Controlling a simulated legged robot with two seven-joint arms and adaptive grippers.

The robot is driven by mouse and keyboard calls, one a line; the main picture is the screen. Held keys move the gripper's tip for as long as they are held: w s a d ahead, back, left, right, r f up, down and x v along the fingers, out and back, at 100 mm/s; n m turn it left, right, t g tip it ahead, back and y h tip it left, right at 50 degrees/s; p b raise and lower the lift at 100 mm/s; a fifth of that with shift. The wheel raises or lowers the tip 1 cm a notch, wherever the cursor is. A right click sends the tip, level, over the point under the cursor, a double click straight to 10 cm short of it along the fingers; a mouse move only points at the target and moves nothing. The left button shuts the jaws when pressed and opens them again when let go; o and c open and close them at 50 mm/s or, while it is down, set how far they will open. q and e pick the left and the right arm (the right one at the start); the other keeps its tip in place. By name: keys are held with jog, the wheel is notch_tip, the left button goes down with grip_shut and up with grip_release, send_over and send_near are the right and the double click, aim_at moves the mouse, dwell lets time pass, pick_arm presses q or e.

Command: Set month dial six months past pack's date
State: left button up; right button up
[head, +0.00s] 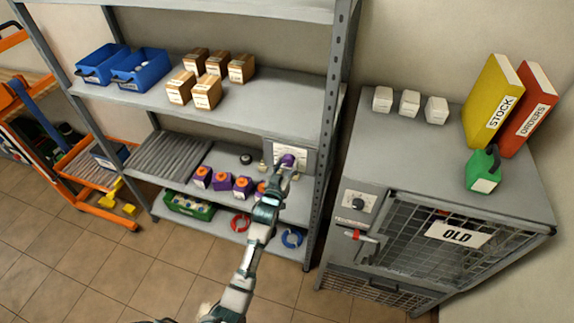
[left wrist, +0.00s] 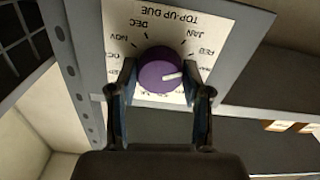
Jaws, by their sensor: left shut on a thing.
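The month dial is a purple knob (left wrist: 160,72) with a white pointer, on a white plate (left wrist: 178,22) marked TOP-UP DUE. NOV, DEC, JAN and FEB can be read around it. The pointer aims right, below FEB; my finger hides the label there. In the head view the knob (head: 288,160) sits at the right end of the middle shelf. My left gripper (left wrist: 160,88) is shut on the knob, one finger each side; it also shows in the head view (head: 284,172). Purple packs with orange caps (head: 222,182) stand left of it, dates unreadable. My right gripper is out of view.
The shelf upright (head: 328,120) stands close right of the dial. Small boxes (head: 208,92) and blue bins (head: 140,70) fill the shelf above.

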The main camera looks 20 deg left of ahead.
pick_arm(q)
jog(key=shift+n, duration=0.4)
jog(key=o, duration=1.2)
jog(key=shift+c, duration=0.2)
jog(key=s, duration=1.2)
jog(key=shift+a, duration=0.15)
jog(key=shift+w, duration=0.1)
jog(key=s+d+f+m+g, duration=0.1)
jog(key=s+f+g, duration=0.25)
jog(key=f, duration=0.95)
jog(key=s+f+m+g, duration=0.15)
jog(key=s+f, duration=0.25)
jog(key=f, duration=0.9)
jog(key=s+d+f+g, duration=0.1)
jog(key=s+f+g, duration=0.25)
jog(key=f, duration=0.95)
jog(key=s+a+f+g, duration=0.2)
jog(key=s+f+g, duration=0.2)
jog(key=s+f, duration=1.1)
jog(key=s+a+f+g, duration=0.1)
jog(key=s+f, duration=0.1)
jog(key=s, duration=0.6)
jog(key=s+a+f+m+g, duration=0.1)
jog(key=s+a+f+g, duration=0.1)
jog(key=s, duration=0.6)
jog(key=s+a+f+m+g, duration=0.1)
jog(key=s+a+f, duration=0.1)
jog(key=s, duration=0.6)
jog(key=shift+s+f+y, duration=0.3)
jog(key=shift+f, duration=0.3)
